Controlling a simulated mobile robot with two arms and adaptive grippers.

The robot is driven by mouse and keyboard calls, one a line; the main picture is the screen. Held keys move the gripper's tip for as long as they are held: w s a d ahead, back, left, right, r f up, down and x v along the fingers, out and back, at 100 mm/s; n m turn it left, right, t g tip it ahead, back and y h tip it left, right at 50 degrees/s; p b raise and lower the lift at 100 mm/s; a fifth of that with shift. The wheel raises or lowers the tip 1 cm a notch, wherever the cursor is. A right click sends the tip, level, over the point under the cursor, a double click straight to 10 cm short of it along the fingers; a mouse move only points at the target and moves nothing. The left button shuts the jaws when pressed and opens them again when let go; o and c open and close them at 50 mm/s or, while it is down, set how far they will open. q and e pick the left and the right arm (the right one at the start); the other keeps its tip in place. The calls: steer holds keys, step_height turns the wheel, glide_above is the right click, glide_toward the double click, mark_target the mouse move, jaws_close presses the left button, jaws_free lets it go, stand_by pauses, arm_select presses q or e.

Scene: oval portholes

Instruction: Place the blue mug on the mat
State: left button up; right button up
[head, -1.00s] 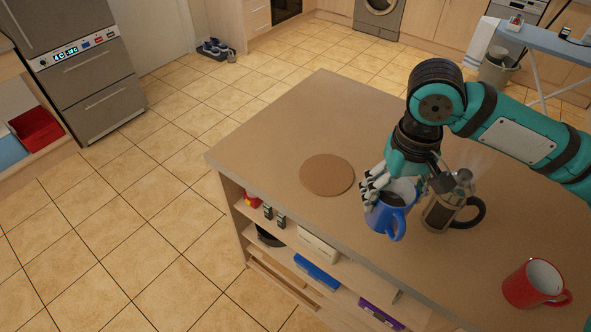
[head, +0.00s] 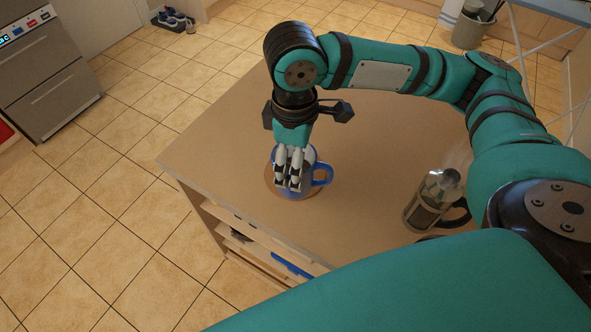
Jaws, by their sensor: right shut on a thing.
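The blue mug (head: 308,184) is in the head view, upright, at the left part of the counter, with its handle pointing right. My right gripper (head: 291,184) comes down over it from above and is shut on its near wall. The round brown mat (head: 270,181) lies under the mug in the picture and is mostly hidden by the mug and fingers. I cannot tell whether the mug's base touches the mat. My left gripper is not in view.
A French press (head: 433,200) stands on the counter (head: 370,150) to the right of the mug. The counter's left and front edges are close to the mat. Open shelves (head: 262,250) sit below the front edge. The counter between mug and French press is clear.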

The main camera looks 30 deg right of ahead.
steer(key=s+n, duration=0.1)
steer(key=n, duration=0.1)
steer(key=s+f+n, duration=0.1)
steer(key=n, duration=0.1)
steer(key=f+n, duration=0.1)
steer(key=n, duration=0.1)
steer(key=shift+s+a, duration=0.35)
steer(key=shift+s, duration=0.05)
steer(key=w+d+f+n, duration=0.1)
steer(key=w+f+n, duration=0.1)
steer(key=w+n, duration=0.1)
steer(key=w+d+f+n+p, duration=0.1)
steer(key=w+d+f+n, duration=0.1)
steer(key=w+n, duration=0.1)
steer(key=w+d+f+n+p, duration=0.1)
steer(key=w+d+f+n, duration=0.1)
steer(key=w, duration=0.3)
steer(key=shift+f+n, duration=0.1)
steer(key=shift+n, duration=0.8)
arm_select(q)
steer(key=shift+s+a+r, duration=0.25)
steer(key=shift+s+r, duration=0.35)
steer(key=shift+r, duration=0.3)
arm_select(e)
steer(key=shift+f, duration=0.35)
steer(key=o, duration=1.6)
steer(key=shift+f, duration=0.1)
